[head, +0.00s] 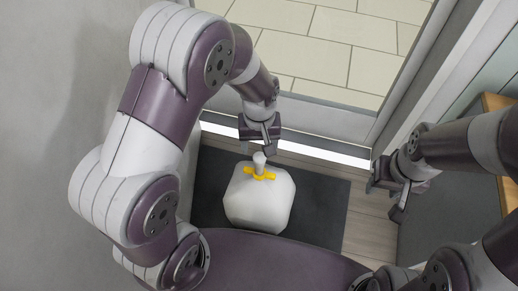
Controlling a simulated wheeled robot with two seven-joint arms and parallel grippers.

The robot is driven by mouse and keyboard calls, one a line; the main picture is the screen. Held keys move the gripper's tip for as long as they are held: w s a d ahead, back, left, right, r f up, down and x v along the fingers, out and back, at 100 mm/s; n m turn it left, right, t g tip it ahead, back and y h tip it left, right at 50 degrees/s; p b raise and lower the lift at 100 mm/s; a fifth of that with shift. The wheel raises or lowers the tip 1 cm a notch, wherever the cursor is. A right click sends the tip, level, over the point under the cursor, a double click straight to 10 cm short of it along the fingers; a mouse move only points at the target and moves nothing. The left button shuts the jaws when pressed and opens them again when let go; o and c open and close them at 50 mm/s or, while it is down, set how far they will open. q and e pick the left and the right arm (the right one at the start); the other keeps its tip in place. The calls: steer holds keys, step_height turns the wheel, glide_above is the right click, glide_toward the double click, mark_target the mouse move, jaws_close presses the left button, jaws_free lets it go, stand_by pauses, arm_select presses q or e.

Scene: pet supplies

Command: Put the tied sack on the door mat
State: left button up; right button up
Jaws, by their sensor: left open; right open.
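The tied sack (259,204) is a white, bulky bag with a yellow tie (259,174) around its neck. It stands upright on the dark door mat (325,203), near the mat's middle. My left gripper (260,148) is just above the sack's knotted top, close to it; whether they touch cannot be told. Its jaws are open. My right gripper (396,208) is open and empty, to the right of the mat and apart from the sack. The lower part of the mat is hidden by my own body.
A doorway or glass panel with a bright sill (315,150) lies behind the mat, with pale tiles (340,35) beyond. A grey wall (60,60) is at the left. A strip of wooden floor (371,200) shows right of the mat, beside a grey surface (440,225).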

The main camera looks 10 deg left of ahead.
arm_select(q)
step_height(320, 180, up, 3)
steer(key=shift+r+p, duration=0.1)
steer(key=shift+p, duration=0.35)
steer(key=s+a+r+m+t, duration=0.1)
steer(key=s+a+r+m, duration=0.3)
steer(key=s+a+r, duration=0.4)
step_height(320, 180, up, 32)
steer(key=p, duration=3.4)
steer(key=shift+s+d+r, duration=0.2)
steer(key=shift+s+d, duration=0.1)
arm_select(e)
step_height(320, 180, up, 36)
steer(key=shift+r, duration=0.1)
